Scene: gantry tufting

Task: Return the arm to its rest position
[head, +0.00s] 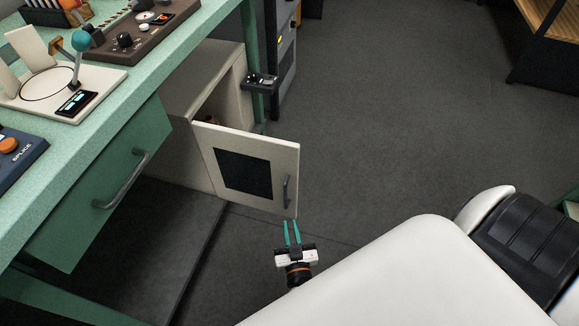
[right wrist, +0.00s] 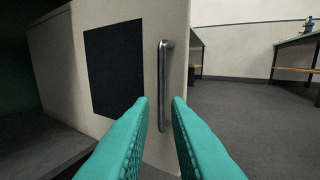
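My right gripper (head: 292,233) is low over the floor, in front of a cream cabinet door (head: 281,156). Its teal fingers (right wrist: 159,130) are apart with nothing held between them. In the right wrist view the door's grey vertical handle (right wrist: 162,86) stands ahead of the fingers, its lower end seen through the gap; whether they touch it cannot be told. The door has a dark square panel (head: 242,171) and stands partly open from the cabinet (head: 205,85). My left gripper is in neither view.
A green bench (head: 190,42) with a drawer (head: 100,200) and control boxes runs along the left. A small dark shelf (head: 261,82) juts out by the cabinet. My white arm covers the lower right. The grey floor (head: 400,120) to the right is clear.

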